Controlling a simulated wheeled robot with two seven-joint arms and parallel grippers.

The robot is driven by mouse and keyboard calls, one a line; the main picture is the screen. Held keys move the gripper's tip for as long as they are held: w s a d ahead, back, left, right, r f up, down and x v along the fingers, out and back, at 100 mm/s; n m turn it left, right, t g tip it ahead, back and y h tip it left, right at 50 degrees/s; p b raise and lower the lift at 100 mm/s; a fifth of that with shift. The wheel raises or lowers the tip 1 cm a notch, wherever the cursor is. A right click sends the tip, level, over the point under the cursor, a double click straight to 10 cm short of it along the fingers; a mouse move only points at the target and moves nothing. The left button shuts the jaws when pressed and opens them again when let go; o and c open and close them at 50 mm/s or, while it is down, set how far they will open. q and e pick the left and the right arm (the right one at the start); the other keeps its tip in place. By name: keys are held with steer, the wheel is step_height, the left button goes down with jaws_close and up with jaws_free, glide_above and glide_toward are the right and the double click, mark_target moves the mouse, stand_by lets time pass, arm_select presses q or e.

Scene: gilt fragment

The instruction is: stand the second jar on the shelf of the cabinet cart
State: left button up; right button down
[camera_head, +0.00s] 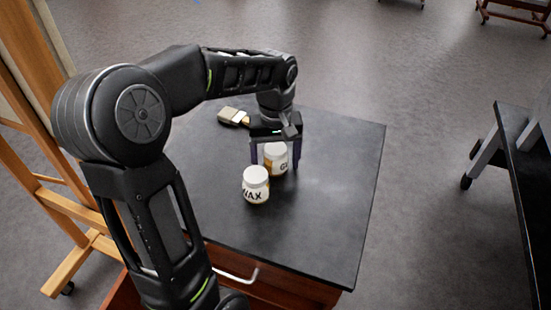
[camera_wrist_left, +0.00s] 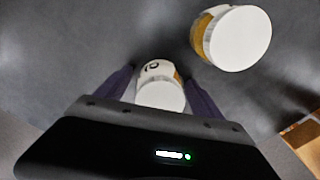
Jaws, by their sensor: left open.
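Two white jars stand upright on the black top of the cabinet cart (camera_head: 330,235). The nearer jar (camera_head: 256,185) reads "WAX" on its label. The other jar (camera_head: 276,157), with a label starting "G", stands just behind it. My left gripper (camera_head: 274,163) is open and points down, with its fingers on either side of the "G" jar. In the left wrist view, one jar (camera_wrist_left: 160,92) sits between the two fingers, and the other jar (camera_wrist_left: 235,38) stands outside them at the upper right. I cannot tell whether the fingers touch the jar. The cart's shelf is not visible.
A wide brush (camera_head: 233,116) lies on the cart top beyond the jars. A wooden easel (camera_head: 50,190) stands close at the left. The right part of the cart top is clear. A dark table (camera_head: 530,190) stands at the right edge.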

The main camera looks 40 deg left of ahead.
mark_target(276, 147)
arm_select(q)
step_height(276, 147, up, 10)
steer(key=shift+f, duration=0.15)
steer(key=shift+r+p, duration=0.85)
steer(key=shift+p, duration=0.1)
steer(key=shift+r, duration=0.45)
steer(key=shift+c, duration=0.3)
